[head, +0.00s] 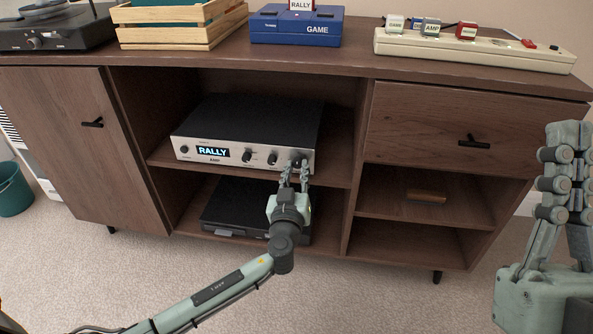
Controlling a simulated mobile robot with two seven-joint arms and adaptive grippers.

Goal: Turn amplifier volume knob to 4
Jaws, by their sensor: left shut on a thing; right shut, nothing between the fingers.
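The amplifier (253,118) sits on the upper open shelf of the wooden cabinet, with a silver front and a black top. Its lit display (213,152) reads RALLY, and several dark knobs line the front. My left gripper (296,167) is at the right end of the front panel, shut on the rightmost knob (298,161), which its fingers mostly hide. The knob's setting cannot be read. My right gripper (567,160) is shut and empty, raised at the far right, well apart from the amplifier.
A black device (222,212) lies on the shelf below. On the cabinet top (350,62) stand a turntable (55,28), a wooden crate (178,38), a blue GAME console (297,28) and a power strip (480,52) with labelled plugs. A small brown block (427,197) lies in the right shelf.

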